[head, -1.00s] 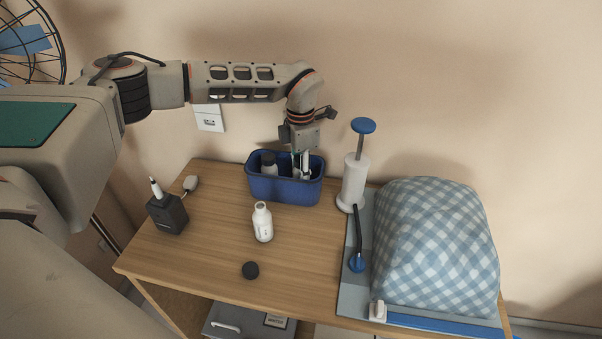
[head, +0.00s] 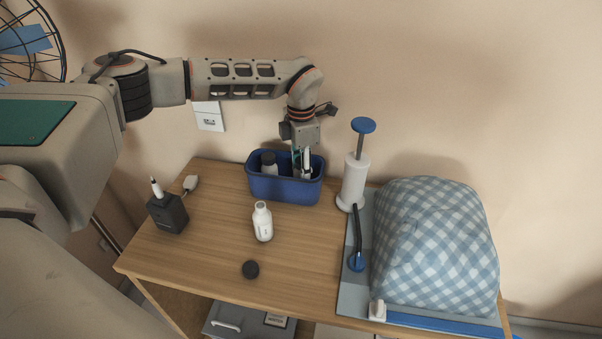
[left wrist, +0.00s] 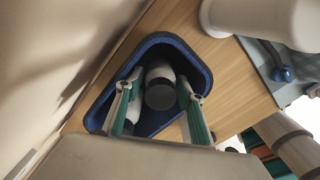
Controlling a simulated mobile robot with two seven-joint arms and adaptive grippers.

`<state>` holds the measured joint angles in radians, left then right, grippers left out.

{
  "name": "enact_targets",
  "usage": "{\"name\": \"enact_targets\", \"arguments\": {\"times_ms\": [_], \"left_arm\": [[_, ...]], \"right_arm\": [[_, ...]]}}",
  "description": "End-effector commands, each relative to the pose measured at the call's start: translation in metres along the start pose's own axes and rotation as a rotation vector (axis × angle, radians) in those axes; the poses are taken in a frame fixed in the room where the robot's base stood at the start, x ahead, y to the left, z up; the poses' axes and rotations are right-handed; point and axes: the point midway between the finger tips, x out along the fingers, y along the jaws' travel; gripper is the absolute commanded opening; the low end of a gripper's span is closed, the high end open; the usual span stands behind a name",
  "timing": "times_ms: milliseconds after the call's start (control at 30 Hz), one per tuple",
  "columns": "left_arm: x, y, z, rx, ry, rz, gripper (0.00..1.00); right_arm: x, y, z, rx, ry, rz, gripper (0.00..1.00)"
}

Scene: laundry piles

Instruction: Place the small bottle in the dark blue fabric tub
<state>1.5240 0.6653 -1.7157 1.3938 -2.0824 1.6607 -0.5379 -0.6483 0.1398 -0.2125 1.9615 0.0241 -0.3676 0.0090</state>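The dark blue fabric tub (head: 284,190) stands at the back of the wooden table, near the wall. My left gripper (head: 302,170) points down into its right part. In the left wrist view my gripper (left wrist: 158,88) is open, with gaps on both sides of a small white bottle with a dark grey cap (left wrist: 160,96) inside the tub (left wrist: 190,55). In the head view the fingers largely hide that bottle. Another dark-capped bottle (head: 268,163) is in the tub's left part. A white bottle (head: 262,222) stands on the table in front. My right gripper is not in view.
A white cylinder with a blue top (head: 354,175) stands close to the tub's right. A checkered cloth bundle (head: 435,245) fills the table's right side. The front middle is mostly clear.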

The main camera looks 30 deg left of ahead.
Motion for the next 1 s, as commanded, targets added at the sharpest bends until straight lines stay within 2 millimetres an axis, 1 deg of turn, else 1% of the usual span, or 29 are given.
{"name": "enact_targets", "arguments": {"times_ms": [33,300,400,500,600,700,1000], "left_arm": [[-0.01,0.001,0.001,0.001,-0.003,0.002,0.38],[-0.066,0.0,0.001,0.0,-0.004,0.003,0.38],[-0.084,0.001,0.001,0.0,-0.003,0.003,0.38],[-0.096,0.0,0.0,0.0,-0.001,0.002,0.38],[-0.104,0.0,0.0,0.0,-0.001,0.0,0.38],[-0.108,0.0,0.0,-0.001,0.001,-0.001,0.38],[-0.108,0.0,0.0,0.0,0.0,-0.001,0.38]], "right_arm": [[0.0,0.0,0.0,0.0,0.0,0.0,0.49],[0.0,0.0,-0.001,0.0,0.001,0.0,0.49],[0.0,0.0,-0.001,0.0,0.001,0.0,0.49],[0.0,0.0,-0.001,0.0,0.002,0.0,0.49],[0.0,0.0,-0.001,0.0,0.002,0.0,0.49],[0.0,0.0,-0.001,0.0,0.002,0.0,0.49],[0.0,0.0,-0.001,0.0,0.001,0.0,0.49]]}}
